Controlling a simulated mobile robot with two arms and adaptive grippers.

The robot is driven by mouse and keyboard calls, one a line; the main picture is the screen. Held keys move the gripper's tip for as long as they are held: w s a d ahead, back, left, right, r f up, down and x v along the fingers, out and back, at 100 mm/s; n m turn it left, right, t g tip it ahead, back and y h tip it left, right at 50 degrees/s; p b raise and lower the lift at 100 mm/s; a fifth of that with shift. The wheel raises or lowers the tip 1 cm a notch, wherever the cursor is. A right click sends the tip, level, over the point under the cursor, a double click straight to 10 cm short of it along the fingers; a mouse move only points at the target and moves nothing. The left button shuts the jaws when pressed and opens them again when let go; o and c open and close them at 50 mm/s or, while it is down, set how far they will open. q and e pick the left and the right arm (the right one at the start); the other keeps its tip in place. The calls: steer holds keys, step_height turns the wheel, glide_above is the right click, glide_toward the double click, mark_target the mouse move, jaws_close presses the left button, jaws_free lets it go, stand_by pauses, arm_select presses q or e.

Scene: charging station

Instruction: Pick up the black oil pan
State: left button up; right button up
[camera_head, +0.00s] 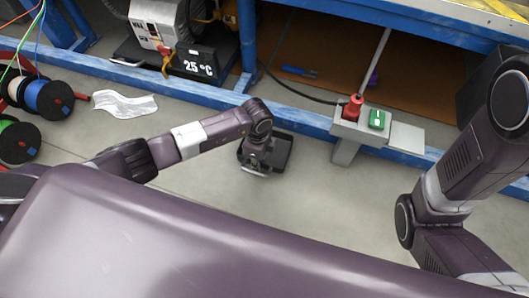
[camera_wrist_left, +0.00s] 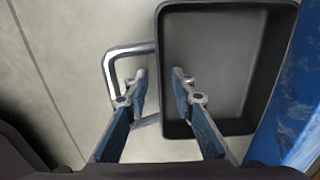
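The black oil pan (camera_head: 284,152) sits on the grey floor in front of the blue frame in the head view, partly hidden by my left arm. In the left wrist view the pan (camera_wrist_left: 272,75) is a rectangular tray with a metal loop handle (camera_wrist_left: 110,75) on its left side. My left gripper (camera_wrist_left: 159,74) is open, with its two blue fingers apart on either side of the pan's left wall. The left finger overlaps the handle loop and the right one overlaps the pan's inside. I cannot tell how deep the fingertips reach. My right gripper is not in view.
A blue beam (camera_head: 215,91) runs behind the pan and lies close on its right in the wrist view. A post with a red plug (camera_head: 353,107) and green switch (camera_head: 377,119) stands to the right. Cable spools (camera_head: 48,98) and a white cloth (camera_head: 125,105) lie left.

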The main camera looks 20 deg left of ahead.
arm_select(q)
steer(key=shift+c, duration=0.3)
jaws_close()
steer(key=shift+r, duration=0.1)
